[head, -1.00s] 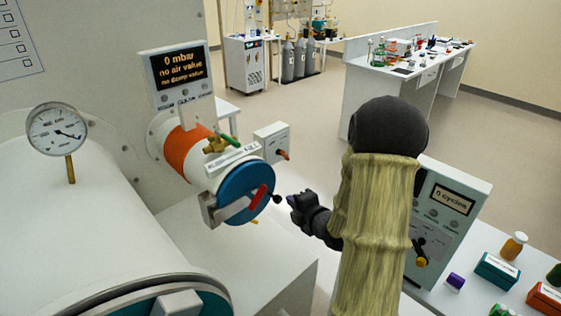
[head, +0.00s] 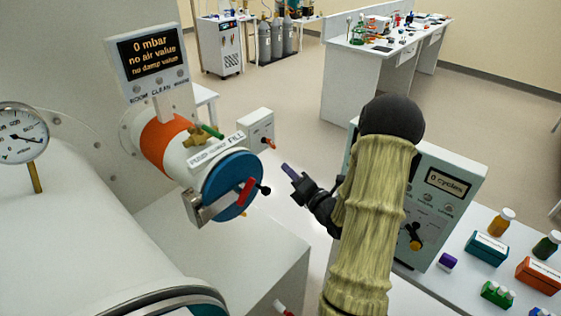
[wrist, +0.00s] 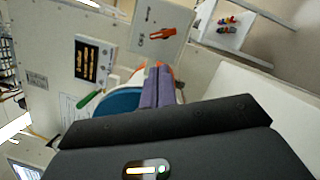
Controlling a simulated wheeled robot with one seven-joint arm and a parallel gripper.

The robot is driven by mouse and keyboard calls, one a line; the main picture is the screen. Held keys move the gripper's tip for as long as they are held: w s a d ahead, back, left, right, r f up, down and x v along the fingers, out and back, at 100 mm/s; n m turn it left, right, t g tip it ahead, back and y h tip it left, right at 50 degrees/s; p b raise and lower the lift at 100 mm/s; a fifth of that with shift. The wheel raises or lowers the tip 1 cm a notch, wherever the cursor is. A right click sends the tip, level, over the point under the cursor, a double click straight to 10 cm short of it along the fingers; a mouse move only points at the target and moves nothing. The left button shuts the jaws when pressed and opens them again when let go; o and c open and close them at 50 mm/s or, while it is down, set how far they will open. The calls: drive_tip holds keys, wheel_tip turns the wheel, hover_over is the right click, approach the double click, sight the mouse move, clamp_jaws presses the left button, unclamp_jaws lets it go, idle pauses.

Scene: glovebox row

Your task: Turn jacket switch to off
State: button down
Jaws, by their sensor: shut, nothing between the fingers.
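A small white switch box (head: 255,128) with an orange-red lever (head: 270,143) stands behind the blue-capped port in the head view. In the wrist view the box face (wrist: 150,22) shows the red lever (wrist: 172,34) lying slantwise beside small print. I cannot read which position it marks, nor whether a label says jacket. My gripper (head: 288,170) is shut and empty, in front of the box and to its lower right, apart from it. Its purple fingers (wrist: 157,86) point toward the box in the wrist view, just below the lever.
A blue port disc (head: 233,185) with a red handle is left of my gripper. A green-handled valve (head: 210,133) and a display reading 0 mbar (head: 150,52) are nearby. A cycles panel (head: 440,195) stands behind my arm. Open floor lies beyond.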

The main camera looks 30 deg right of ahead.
sight(271, 144)
drive_tip(key=w+a+r+p, duration=0.1)
drive_tip(key=w+p, duration=0.3)
drive_tip(key=w, duration=0.5)
drive_tip(key=shift+a, duration=0.15)
drive_tip(key=shift+w+r, duration=0.1)
drive_tip(key=shift+w, duration=0.1)
